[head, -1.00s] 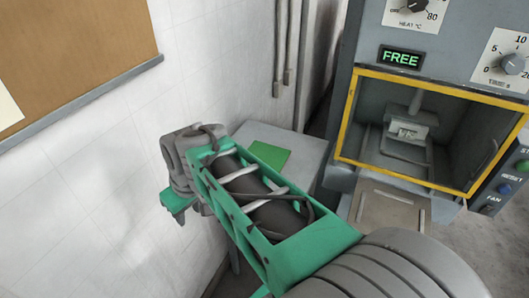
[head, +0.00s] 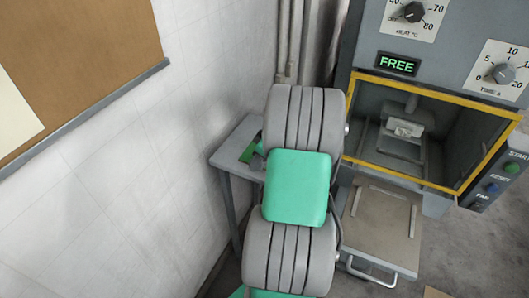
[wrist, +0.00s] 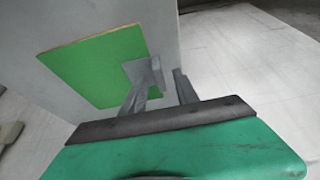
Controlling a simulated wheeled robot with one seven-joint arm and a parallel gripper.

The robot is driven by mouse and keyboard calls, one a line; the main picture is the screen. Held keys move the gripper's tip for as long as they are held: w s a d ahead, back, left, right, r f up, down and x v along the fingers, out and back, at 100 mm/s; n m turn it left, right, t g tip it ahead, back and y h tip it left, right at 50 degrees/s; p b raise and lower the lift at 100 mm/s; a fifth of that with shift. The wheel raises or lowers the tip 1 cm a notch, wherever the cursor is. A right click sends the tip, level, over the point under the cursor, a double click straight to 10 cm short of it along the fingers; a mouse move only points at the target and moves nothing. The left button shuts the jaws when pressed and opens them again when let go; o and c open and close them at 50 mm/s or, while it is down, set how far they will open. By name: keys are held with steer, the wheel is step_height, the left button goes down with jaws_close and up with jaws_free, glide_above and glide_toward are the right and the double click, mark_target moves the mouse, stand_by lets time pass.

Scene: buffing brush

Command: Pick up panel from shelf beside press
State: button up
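The panel is a flat green square lying on the grey shelf (head: 226,157). In the head view only a sliver of the panel (head: 248,150) shows, as my arm covers the rest. In the wrist view most of the panel (wrist: 92,65) shows, up and left of the fingers. My gripper (wrist: 163,76) is open, with a gap between its two fingers. The left finger overlaps the panel's right edge in the picture; I cannot tell whether it touches. The gripper is mostly hidden behind my arm in the head view.
The press (head: 420,130) stands right of the shelf, with a yellow-framed opening and a lit "FREE" sign (head: 398,64). A tray with a handle (head: 378,228) juts out below it. A white wall (head: 90,190) and pipes (head: 290,45) bound the shelf's left and back.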

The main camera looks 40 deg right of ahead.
steer(key=shift+c, duration=0.6)
jaws_close()
